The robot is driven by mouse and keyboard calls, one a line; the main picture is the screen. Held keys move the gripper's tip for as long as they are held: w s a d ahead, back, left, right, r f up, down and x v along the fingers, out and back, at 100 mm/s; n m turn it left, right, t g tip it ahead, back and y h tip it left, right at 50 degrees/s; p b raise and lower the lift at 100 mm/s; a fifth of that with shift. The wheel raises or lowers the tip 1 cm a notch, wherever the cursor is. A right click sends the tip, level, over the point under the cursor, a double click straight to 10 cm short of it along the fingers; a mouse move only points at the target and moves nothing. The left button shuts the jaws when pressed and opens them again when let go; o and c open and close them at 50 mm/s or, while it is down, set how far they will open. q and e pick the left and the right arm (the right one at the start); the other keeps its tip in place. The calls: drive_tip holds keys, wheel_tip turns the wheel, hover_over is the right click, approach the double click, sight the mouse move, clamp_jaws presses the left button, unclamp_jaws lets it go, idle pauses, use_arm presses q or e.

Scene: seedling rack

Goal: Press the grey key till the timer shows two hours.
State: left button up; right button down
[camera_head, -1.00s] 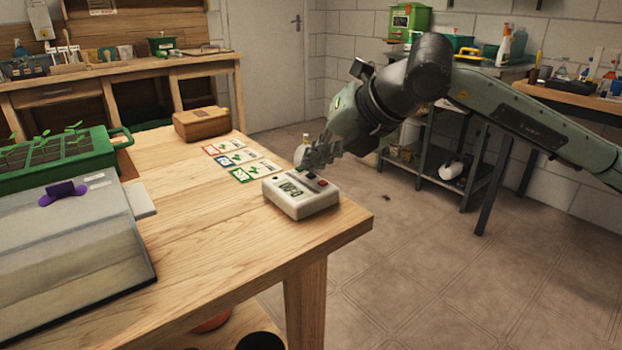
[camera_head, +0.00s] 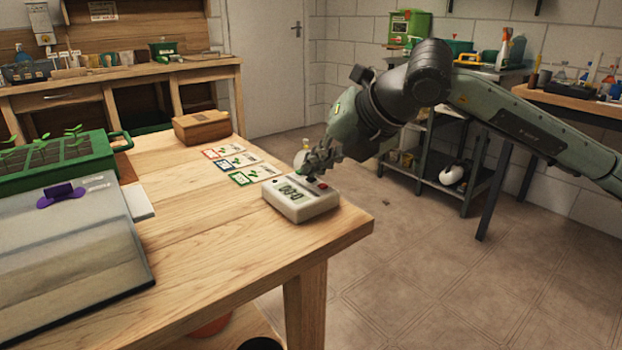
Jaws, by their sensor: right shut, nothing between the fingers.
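The timer (camera_head: 302,204) is a white box near the right corner of the wooden table, with a small display (camera_head: 290,192) on its sloping top. Its digits are too small to read surely. A red key (camera_head: 321,184) shows at the top right of its face. The grey key cannot be made out; my right gripper covers the back part of the face. My right gripper (camera_head: 307,172) is shut and empty, its fingertips low over the timer's back edge. I cannot tell whether they touch it. My left gripper is not in view.
Seed cards (camera_head: 241,165) lie behind the timer, with a brown box (camera_head: 202,127) farther back. A green seedling tray (camera_head: 60,178) and a grey lidded case (camera_head: 75,255) with a purple item (camera_head: 60,194) are at the left. The table's middle is clear.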

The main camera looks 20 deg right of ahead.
drive_tip(key=shift+f, duration=0.15)
idle(0.5)
drive_tip(key=shift+r, duration=0.8)
drive_tip(key=shift+r, duration=0.1)
drive_tip(key=shift+r+p, duration=1.4)
drive_tip(key=shift+r, duration=1.05)
